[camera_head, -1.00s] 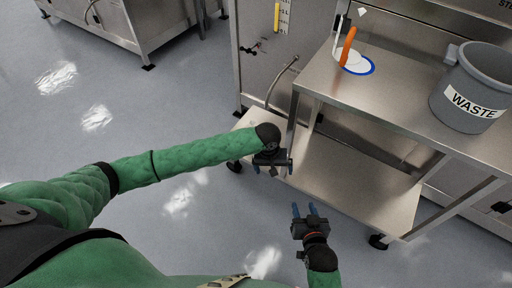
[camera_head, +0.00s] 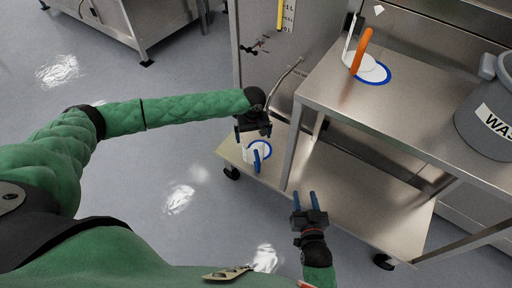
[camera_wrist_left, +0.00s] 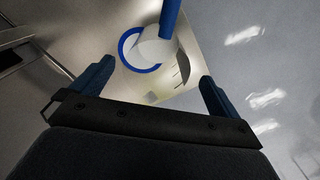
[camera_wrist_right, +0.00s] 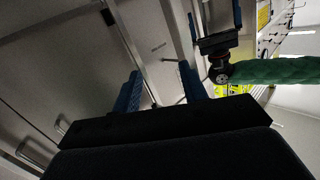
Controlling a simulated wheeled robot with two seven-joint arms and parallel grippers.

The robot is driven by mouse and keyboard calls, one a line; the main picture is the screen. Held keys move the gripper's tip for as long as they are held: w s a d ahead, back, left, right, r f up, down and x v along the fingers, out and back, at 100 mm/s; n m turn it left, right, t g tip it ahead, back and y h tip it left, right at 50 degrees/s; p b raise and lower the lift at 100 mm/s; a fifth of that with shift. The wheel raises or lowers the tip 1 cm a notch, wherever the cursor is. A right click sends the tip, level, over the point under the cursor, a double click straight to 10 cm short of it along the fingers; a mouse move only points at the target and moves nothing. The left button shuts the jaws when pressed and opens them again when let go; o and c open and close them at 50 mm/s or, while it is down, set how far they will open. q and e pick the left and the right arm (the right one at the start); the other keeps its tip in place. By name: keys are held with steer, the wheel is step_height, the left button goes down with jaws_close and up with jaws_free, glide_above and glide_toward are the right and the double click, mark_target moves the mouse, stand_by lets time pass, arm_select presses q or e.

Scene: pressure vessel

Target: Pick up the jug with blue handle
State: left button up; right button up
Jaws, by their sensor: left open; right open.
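The white jug with the blue handle (camera_head: 256,160) stands on the left end of the lower shelf, on a blue ring mark. My left gripper (camera_head: 253,135) is open and empty just above and behind it in the head view, apart from it. In the left wrist view the jug's blue handle (camera_wrist_left: 170,18) and white body (camera_wrist_left: 150,45) show ahead, beyond my open fingers (camera_wrist_left: 155,80). My right gripper (camera_head: 304,197) is open and empty in front of the cart's lower shelf; its fingers also show in the right wrist view (camera_wrist_right: 165,85).
A steel cart has an upper shelf (camera_head: 400,115) and a bare right part of the lower shelf (camera_head: 370,190). A jug with an orange handle (camera_head: 362,52) and a grey waste bin (camera_head: 488,115) stand on top. A cart leg (camera_head: 292,155) rises right of the blue-handled jug.

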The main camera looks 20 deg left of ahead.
arm_select(q)
step_height(320, 180, down, 8)
steer(key=shift+r+b, duration=0.2)
steer(key=shift+b, duration=0.6)
steer(key=shift+d, duration=0.1)
steer(key=c, duration=0.9)
arm_select(e)
step_height(320, 180, up, 19)
steer(key=w+t+y, duration=0.1)
steer(key=t, duration=0.5)
steer(key=shift+w+d+f+t, duration=0.2)
steer(key=shift+d+t, duration=0.1)
steer(key=shift+d, duration=0.15)
arm_select(q)
steer(key=shift+r, duration=0.1)
